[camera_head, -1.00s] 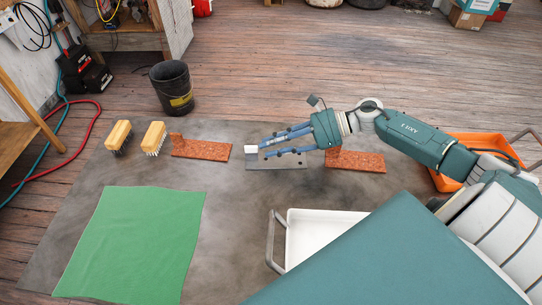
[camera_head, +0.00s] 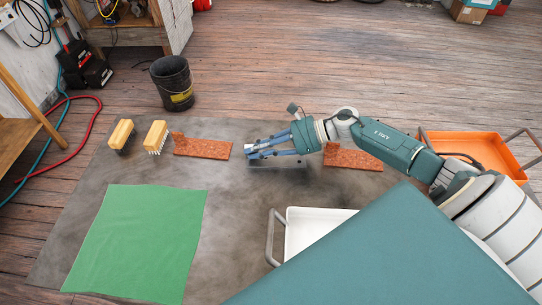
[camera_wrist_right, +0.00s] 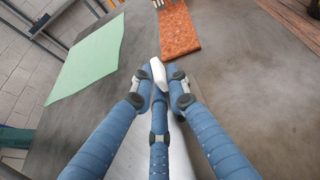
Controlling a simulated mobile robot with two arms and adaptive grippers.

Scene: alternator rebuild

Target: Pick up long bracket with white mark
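The long bracket with white mark (camera_head: 285,165) is a flat grey plate lying on the dark mat. Its upright white end (camera_head: 250,151) is at its left end. My right gripper (camera_head: 252,152) is over the plate, with its blue fingers closed in around that white end. In the right wrist view, the fingertips (camera_wrist_right: 163,72) press together on both sides of the white end (camera_wrist_right: 158,73), and a third finger lies below. The fingers hide part of the plate. My left gripper is not in view.
Two rusty brackets lie on the mat, one left (camera_head: 203,148) and one right (camera_head: 352,158). Two brushes (camera_head: 156,135), a black bucket (camera_head: 172,84), a green cloth (camera_head: 135,243), a white tray (camera_head: 300,228) and an orange tray (camera_head: 470,148) are around.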

